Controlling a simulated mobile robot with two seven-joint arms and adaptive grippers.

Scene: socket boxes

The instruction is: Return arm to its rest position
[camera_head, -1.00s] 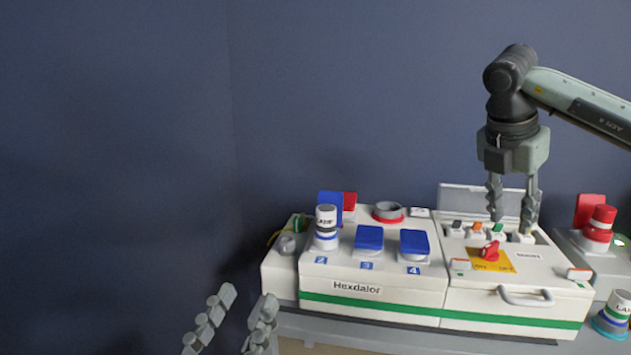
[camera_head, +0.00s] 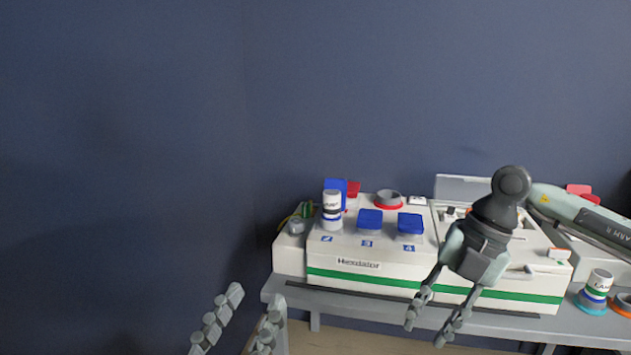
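My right gripper (camera_head: 425,327) hangs in front of the white socket box (camera_head: 345,273), its fingers pointing down past the table's front edge. Its fingers are apart with nothing between them. My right arm (camera_head: 585,215) comes in from the right and hides part of the box's right half. My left gripper (camera_head: 236,319) is at the bottom of the view, left of the table's front corner. Its two fingers are apart and empty.
The box stands on a grey table (camera_head: 390,312). It has blue socket covers (camera_head: 410,223) and a white-blue plug (camera_head: 332,210) at socket 2. A "LAMP" plug (camera_head: 595,290) stands in a teal ring at right. The left side is clear.

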